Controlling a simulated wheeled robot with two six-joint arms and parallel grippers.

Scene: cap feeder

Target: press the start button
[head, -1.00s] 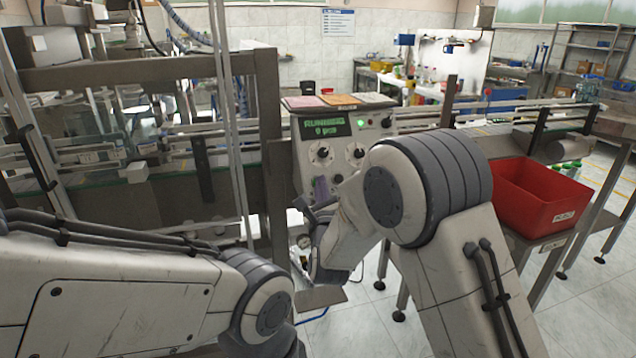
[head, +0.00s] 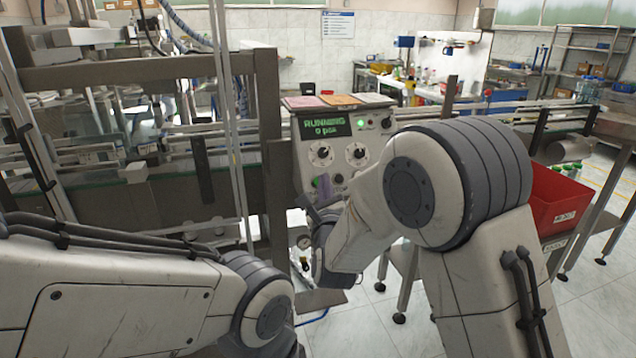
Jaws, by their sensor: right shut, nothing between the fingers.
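The control panel (head: 337,138) stands in the middle, with a display (head: 325,126) reading "RUNNING 0 pcs" and a lit green lamp (head: 360,123). Two round dials (head: 320,153) sit below the display. Low on the panel's left side is a small green and purple patch (head: 321,186); I cannot tell whether it is the start button. My right gripper (head: 307,208) is shut and empty at the panel's lower left, just below that patch. I cannot tell whether it touches the panel. My left arm comes in low at the left; its gripper is out of view.
A conveyor (head: 100,192) with a metal frame (head: 266,120) runs left of the panel. Coloured cards (head: 338,100) lie on top of the panel. A red bin (head: 557,203) stands at the right, partly hidden by my right arm. Open floor shows below.

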